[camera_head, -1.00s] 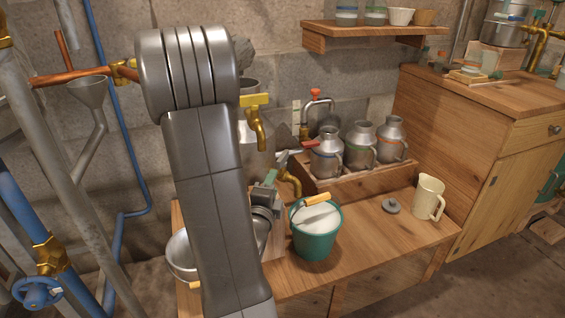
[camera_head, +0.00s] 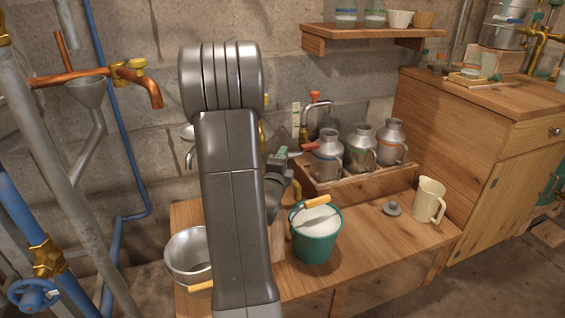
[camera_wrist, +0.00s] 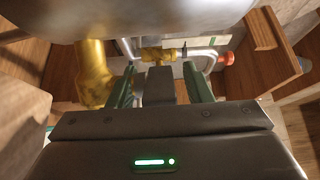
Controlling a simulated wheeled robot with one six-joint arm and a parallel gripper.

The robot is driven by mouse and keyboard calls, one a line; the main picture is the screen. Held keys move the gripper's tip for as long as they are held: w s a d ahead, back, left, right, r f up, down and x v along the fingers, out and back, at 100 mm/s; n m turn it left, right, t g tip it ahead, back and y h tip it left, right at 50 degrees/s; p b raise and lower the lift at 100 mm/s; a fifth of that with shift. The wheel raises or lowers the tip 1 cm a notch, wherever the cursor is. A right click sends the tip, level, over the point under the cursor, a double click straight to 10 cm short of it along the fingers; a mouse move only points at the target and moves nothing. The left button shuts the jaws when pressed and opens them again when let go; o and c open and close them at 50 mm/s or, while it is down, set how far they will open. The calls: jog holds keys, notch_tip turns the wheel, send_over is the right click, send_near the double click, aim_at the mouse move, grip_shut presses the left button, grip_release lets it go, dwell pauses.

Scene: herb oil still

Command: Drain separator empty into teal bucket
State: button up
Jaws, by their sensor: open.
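The teal bucket (camera_head: 316,250) stands upright on the low wooden bench, with pale white contents near its rim and a wooden grip on its handle. The separator is largely hidden behind my arm in the head view; a rounded metal vessel (camera_wrist: 150,14), likely it, fills the top of the wrist view. A brass spout (camera_wrist: 92,75) hangs below that vessel. My gripper (camera_head: 280,160) is left of and above the bucket. In the wrist view my gripper (camera_wrist: 159,85) has its green-lined fingers apart, with a grey lever-like piece between them; contact cannot be told.
Several metal cans (camera_head: 360,148) stand in a wooden tray behind the bucket. A metal bowl (camera_head: 188,255) is left of my arm.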

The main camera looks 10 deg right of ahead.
jog(key=shift+c, duration=0.4)
jog(key=c, duration=0.9)
jog(key=shift+m+h, duration=0.3)
jog(key=shift+h, duration=0.1)
jog(key=shift+m+g+h, duration=1)
jog(key=shift+m+h, duration=0.1)
jog(key=shift+h, duration=0.4)
jog(key=o, duration=1)
